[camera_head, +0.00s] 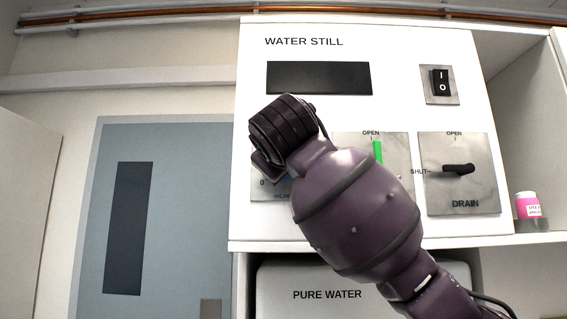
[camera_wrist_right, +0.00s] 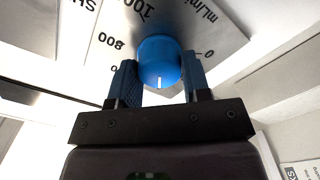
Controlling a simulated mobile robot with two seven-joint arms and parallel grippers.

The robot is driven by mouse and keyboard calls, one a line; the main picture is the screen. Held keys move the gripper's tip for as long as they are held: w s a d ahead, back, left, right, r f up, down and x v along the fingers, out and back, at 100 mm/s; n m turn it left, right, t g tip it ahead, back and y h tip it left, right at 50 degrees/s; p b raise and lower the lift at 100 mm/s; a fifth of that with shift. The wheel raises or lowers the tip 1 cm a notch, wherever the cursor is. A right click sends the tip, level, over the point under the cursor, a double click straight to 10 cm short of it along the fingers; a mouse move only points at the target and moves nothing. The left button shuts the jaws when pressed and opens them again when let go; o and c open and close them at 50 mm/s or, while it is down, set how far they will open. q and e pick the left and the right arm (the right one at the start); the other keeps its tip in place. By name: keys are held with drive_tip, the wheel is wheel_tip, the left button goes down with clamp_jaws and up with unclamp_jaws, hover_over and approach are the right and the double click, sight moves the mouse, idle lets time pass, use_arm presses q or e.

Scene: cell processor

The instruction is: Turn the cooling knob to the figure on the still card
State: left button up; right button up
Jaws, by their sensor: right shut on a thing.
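The blue cooling knob (camera_wrist_right: 158,58) sits on a grey dial plate in the right wrist view. Its white mark points to the bottom of that picture. Printed figures around it include 0, 800 and one starting with 100, with "mL/min" beside them. My right gripper (camera_wrist_right: 159,72) is shut on the knob, one blue finger on each side. In the head view my right wrist covers the knob and most of its plate, leaving a "0" visible. No card with a readable figure shows. My left gripper is out of view.
The water still panel (camera_head: 395,52) has a dark blank display (camera_head: 319,78), a power switch (camera_head: 440,83), a green lever (camera_head: 378,151) by "OPEN", and a black drain handle (camera_head: 458,169) by "SHUT". A pink-labelled jar (camera_head: 528,206) stands on the right shelf.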

drive_tip(key=shift+m, duration=0.7)
drive_tip(key=o, duration=0.9)
drive_tip(key=shift+s, duration=0.1)
drive_tip(key=s+b, duration=0.1)
drive_tip(key=s, duration=0.9)
drive_tip(key=shift+s+b, duration=0.3)
drive_tip(key=shift+s, duration=0.05)
